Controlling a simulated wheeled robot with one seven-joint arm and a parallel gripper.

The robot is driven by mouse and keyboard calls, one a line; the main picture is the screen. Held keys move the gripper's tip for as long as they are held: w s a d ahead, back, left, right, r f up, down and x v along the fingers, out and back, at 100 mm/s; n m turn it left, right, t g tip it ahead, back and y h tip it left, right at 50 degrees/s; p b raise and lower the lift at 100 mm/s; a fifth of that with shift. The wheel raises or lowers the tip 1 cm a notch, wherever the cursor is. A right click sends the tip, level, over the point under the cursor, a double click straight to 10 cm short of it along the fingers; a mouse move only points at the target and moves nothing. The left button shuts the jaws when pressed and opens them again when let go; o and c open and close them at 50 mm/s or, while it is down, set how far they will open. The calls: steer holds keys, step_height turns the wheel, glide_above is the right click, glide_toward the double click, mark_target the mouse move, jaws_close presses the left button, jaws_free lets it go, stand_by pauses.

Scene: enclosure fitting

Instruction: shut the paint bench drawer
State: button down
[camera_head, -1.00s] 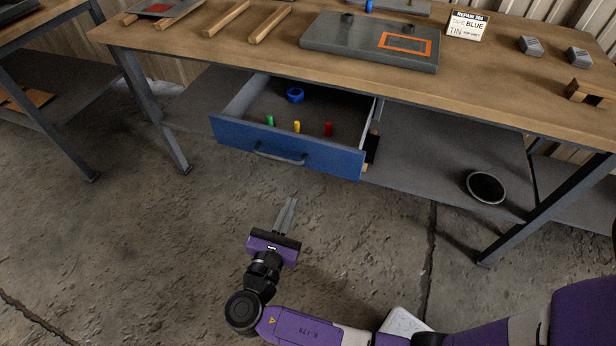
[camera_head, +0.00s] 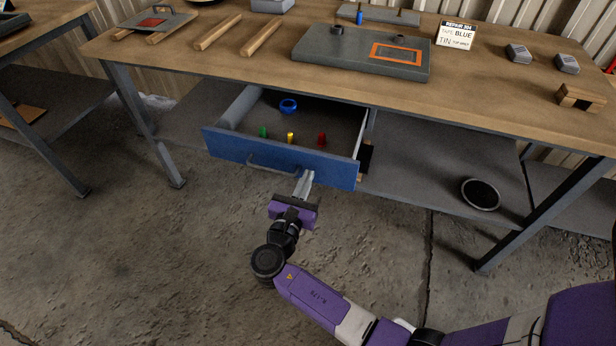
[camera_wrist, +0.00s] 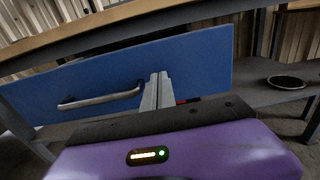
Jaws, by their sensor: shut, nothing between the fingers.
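The paint bench drawer (camera_head: 235,147) stands pulled out under the bench top, with a blue front and a grey bar handle (camera_head: 272,164). Inside it are a blue ring (camera_head: 288,105) and small green (camera_head: 263,132), yellow (camera_head: 290,138) and red (camera_head: 321,139) pieces. My gripper (camera_head: 305,178) is shut and empty, its fingertips at the drawer front just right of the handle. In the wrist view the fingers (camera_wrist: 157,82) overlap the blue front (camera_wrist: 200,65), right of the handle (camera_wrist: 100,98). I cannot tell whether they touch it.
The wooden bench top (camera_head: 490,100) holds a grey panel with an orange frame (camera_head: 360,55), a sign (camera_head: 456,36), wooden strips and grey blocks. A round black-and-white dish (camera_head: 480,194) lies on the lower shelf. A bench leg (camera_head: 510,232) stands at right. The floor at left is clear.

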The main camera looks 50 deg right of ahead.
steer(key=shift+w+d, duration=0.25)
steer(key=shift+d, duration=0.3)
steer(key=b, duration=0.6)
glide_toward(333, 128)
steer(key=w+d+r, duration=0.1)
steer(key=d, duration=0.1)
steer(key=w+d+r, duration=0.1)
steer(key=d+r, duration=0.1)
steer(key=d, duration=0.1)
steer(key=w+d+r, duration=0.1)
steer(key=d, duration=0.2)
steer(key=shift+d+r, duration=0.1)
steer(key=shift+r, duration=0.15)
steer(key=shift+w+d+r, duration=0.1)
steer(key=shift+w+d, duration=0.15)
steer(key=shift+d, duration=0.25)
steer(key=shift+d+r, duration=0.1)
steer(key=shift+r, duration=0.05)
steer(key=shift+d+r, duration=0.1)
steer(key=shift+d, duration=0.05)
